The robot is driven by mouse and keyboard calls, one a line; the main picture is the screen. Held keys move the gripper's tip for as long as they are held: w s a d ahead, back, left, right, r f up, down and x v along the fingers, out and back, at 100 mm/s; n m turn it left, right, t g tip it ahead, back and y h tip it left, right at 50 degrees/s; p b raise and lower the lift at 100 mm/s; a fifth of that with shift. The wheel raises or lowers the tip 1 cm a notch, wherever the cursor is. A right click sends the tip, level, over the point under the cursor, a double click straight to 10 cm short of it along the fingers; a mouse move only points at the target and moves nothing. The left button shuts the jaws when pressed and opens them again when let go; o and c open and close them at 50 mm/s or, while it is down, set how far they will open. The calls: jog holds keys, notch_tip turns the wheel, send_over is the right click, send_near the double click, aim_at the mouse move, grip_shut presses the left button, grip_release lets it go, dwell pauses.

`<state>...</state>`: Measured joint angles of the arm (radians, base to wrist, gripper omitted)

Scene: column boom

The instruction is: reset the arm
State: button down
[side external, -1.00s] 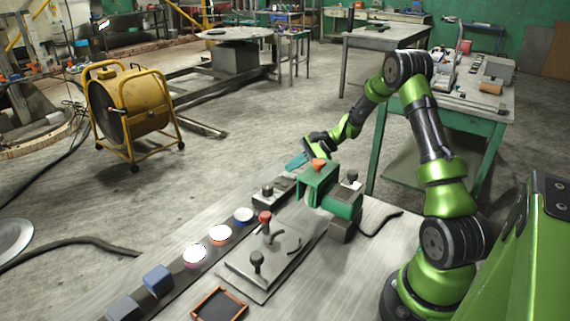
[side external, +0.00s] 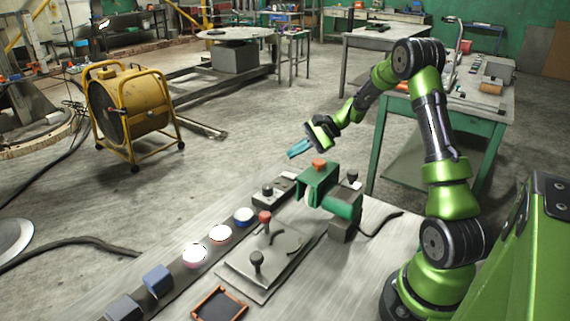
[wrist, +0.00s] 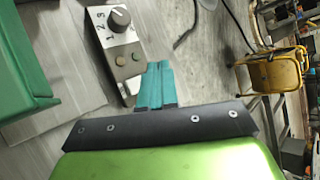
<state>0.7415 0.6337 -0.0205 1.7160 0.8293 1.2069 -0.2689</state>
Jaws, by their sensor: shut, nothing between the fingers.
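My gripper (side external: 299,148) is in the air above the far end of the bench, with its teal fingers pointing down and to the left. In the wrist view the teal fingers (wrist: 156,84) lie side by side, shut and empty. A control box with a black numbered knob (wrist: 118,50) shows beyond the fingertips in the wrist view. The green machine with an orange button (side external: 319,165) stands on the bench below and to the right of my gripper. It appears as a green block at the left of the wrist view (wrist: 30,60).
The bench (side external: 130,285) also holds a lever plate (side external: 262,250), several round buttons, blue blocks (side external: 158,280) and an orange-rimmed tray (side external: 219,305). A yellow fan (side external: 130,108) stands on the floor at left. A green-legged table (side external: 440,110) is behind my arm. The air around my gripper is clear.

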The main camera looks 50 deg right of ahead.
jog(key=s+a+r+n+g+h, duration=0.1)
jog(key=s+a+r+n+g, duration=0.1)
jog(key=s+a+r+n, duration=0.35)
jog(key=s+a+r+n+g, duration=0.1)
jog(key=s+a+r+n, duration=0.1)
jog(key=a+r, duration=0.65)
jog(key=s+a+n+t+h, duration=0.1)
jog(key=s+a+n+h, duration=0.2)
jog(key=s+a+n, duration=0.3)
jog(key=shift+s+a+r+n+t, duration=0.4)
jog(key=shift+s+a, duration=1.8)
jog(key=shift+s, duration=1.75)
